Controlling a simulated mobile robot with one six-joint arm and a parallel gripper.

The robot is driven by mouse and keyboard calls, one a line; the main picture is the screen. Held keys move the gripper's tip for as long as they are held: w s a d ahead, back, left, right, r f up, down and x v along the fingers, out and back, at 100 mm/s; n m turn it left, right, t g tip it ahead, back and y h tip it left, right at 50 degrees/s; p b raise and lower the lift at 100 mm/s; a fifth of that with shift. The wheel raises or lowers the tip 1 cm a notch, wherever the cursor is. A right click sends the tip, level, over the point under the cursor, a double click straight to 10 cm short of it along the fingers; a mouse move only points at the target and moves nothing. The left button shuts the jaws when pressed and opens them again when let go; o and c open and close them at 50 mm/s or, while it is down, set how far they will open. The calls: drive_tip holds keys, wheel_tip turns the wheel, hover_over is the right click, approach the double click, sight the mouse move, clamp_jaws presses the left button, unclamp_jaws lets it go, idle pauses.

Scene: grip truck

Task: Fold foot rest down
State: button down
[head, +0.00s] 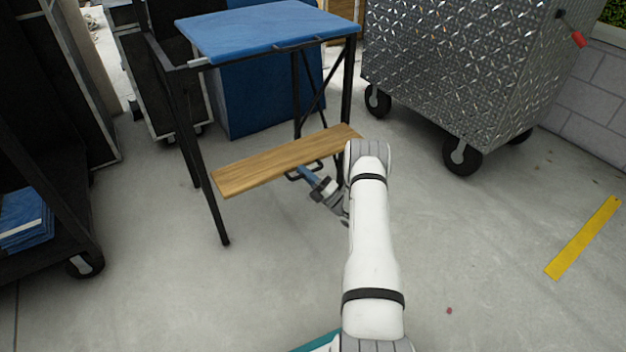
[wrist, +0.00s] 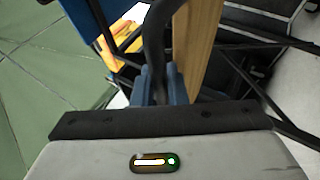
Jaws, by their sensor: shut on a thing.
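The foot rest is a wooden board (head: 270,165) low on the front of a black-framed stand with a blue top (head: 265,30). It lies across the frame, its broad face showing; its exact tilt is hard to tell. A black handle (head: 291,175) sits at the board's near edge. My gripper (head: 306,172) reaches it from the right and is shut on the handle. In the wrist view the dark handle (wrist: 158,45) passes between my blue fingers (wrist: 158,88), with the board (wrist: 197,45) just right of them.
A diamond-plate metal cart (head: 460,65) on casters stands at the back right. A dark shelf cart with blue items (head: 25,218) stands at the left. A yellow strip (head: 583,238) marks the floor at right. The concrete floor in front of the stand is clear.

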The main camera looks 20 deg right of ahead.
drive_tip(key=shift+s+d+f, duration=0.25)
drive_tip(key=shift+f, duration=0.2)
drive_tip(key=c, duration=1.7)
unclamp_jaws()
drive_tip(key=shift+d, duration=0.1)
drive_tip(key=shift+o, duration=1.2)
drive_tip(key=shift+w+r, duration=0.1)
